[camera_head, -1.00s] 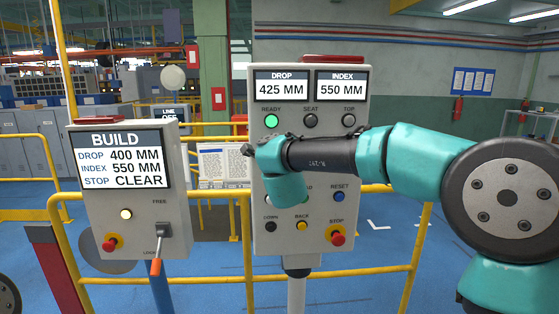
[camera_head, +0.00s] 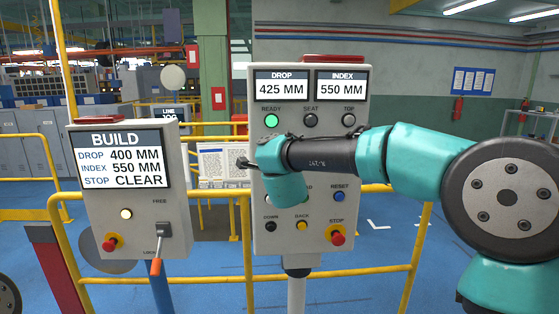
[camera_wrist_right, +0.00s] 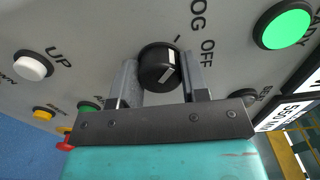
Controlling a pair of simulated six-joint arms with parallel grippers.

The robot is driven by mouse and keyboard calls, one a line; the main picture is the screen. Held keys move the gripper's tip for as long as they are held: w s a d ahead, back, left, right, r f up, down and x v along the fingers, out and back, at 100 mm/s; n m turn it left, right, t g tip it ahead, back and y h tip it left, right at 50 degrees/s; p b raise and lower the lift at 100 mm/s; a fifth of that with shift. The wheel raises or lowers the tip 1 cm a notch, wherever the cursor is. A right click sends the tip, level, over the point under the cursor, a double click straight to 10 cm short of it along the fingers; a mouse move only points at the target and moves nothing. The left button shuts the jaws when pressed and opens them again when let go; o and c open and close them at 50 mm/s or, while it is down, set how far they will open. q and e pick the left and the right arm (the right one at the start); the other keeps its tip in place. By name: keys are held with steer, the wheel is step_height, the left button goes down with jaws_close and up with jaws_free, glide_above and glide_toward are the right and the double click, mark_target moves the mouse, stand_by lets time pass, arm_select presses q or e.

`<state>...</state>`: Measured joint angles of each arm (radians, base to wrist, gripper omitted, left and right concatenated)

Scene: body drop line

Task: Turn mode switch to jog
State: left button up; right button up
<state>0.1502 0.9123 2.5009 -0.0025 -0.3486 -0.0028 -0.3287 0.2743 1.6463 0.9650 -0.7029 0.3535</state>
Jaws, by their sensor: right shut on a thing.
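The mode switch, a round black knob (camera_wrist_right: 158,68) with a white pointer line, is on the grey control panel (camera_wrist_right: 110,20). My right gripper (camera_wrist_right: 160,80) is shut on it, one finger on each side. In the wrist view, the pointer faces a short tick beside lettering of which "OG" shows; "OFF" stands next to it. In the head view, my right wrist covers the switch and my fingers in front of the panel (camera_head: 350,150). A small sign behind (camera_head: 168,113) reads "LINE" above what looks like "JOG". My left gripper is out of view.
READY is lit green (camera_head: 271,120). The panel screens read DROP 425 MM and INDEX 550 MM. A red STOP button (camera_head: 338,238) sits low on it. The BUILD box (camera_head: 150,212) stands left, with a lever (camera_head: 158,245).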

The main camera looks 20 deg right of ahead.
steer(key=o, duration=0.9)
steer(key=v, duration=1.7)
steer(key=shift+s, duration=0.25)
steer(key=w+f+n+g+y, duration=0.2)
steer(key=f+n, duration=0.2)
steer(key=f, duration=0.8)
steer(key=w+d+f+n+g+y, duration=0.15)
steer(key=f+n, duration=0.25)
steer(key=f, duration=0.9)
steer(key=w+f+n+g+y, duration=0.1)
steer(key=f+n+g+y, duration=0.3)
steer(key=f, duration=0.8)
steer(key=s+f+n+g, duration=0.2)
steer(key=s+f+g, duration=0.1)
steer(key=s+f, duration=0.4)
steer(key=s+d+f+n+g, duration=0.1)
steer(key=s+f+n+g, duration=0.1)
steer(key=s+f, duration=0.5)
steer(key=s+f+n+g+y, duration=0.1)
steer(key=s+f+n+g, duration=0.2)
steer(key=f, duration=0.9)
steer(key=shift+s+d+f+g, duration=0.1)
steer(key=shift+s+f+g, duration=0.1)
steer(key=shift+s, duration=0.45)
steer(key=shift+s+d+f+g, duration=0.1)
steer(key=shift+s+g, duration=0.05)
steer(key=shift+s, duration=0.45)
steer(key=shift+s+d+f+g, duration=0.1)
steer(key=shift+s+g, duration=0.1)
steer(key=shift+s, duration=0.45)
